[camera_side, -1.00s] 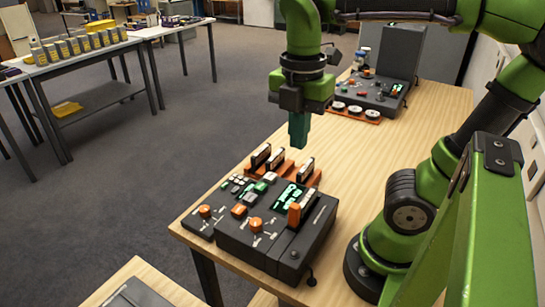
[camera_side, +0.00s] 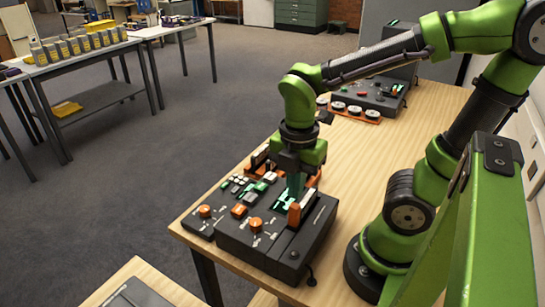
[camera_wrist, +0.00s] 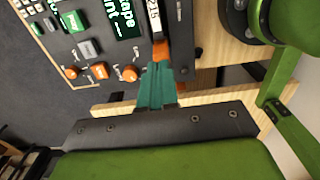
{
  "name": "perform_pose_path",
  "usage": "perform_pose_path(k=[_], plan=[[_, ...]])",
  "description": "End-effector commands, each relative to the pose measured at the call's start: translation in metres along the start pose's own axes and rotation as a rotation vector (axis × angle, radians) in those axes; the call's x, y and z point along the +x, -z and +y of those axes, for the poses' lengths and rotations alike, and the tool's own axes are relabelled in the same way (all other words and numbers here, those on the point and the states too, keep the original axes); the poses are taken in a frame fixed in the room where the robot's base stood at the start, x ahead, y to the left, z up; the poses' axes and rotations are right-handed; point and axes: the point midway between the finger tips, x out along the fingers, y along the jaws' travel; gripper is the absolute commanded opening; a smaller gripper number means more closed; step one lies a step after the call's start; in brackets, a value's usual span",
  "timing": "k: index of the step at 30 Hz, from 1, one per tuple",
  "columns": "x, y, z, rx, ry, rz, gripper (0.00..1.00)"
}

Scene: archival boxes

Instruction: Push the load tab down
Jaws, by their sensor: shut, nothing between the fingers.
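The dark grey machine (camera_side: 262,246) stands on the near end of the wooden table. An upright orange piece (camera_side: 294,215), apparently the load tab, rises from its right part; it also shows in the wrist view (camera_wrist: 160,51), below a white label. My gripper (camera_side: 294,195) has teal fingers, closed together and empty, pointing down just behind the top of the orange piece. In the wrist view the fingertips (camera_wrist: 157,65) overlap the orange piece's lower end. I cannot tell whether they touch it.
Orange knobs (camera_side: 255,223) and several small keys (camera_side: 240,186) sit left of the orange piece. A rack of dark cartridges (camera_side: 261,157) stands behind the machine. A second machine (camera_side: 382,96) and an orange tray of round items (camera_side: 355,110) lie farther back. The table's middle is clear.

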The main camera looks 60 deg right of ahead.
Motion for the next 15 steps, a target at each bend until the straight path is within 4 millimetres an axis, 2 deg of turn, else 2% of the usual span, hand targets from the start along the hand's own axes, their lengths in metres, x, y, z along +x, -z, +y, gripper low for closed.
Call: perform_pose_path(k=[3,6,15], plan=[[0.015,0.000,0.000,0.000,0.003,-0.001,0.00],[0.021,0.000,0.000,0.000,0.001,-0.001,0.00],[0.024,0.000,0.000,0.000,-0.001,-0.001,0.00]])
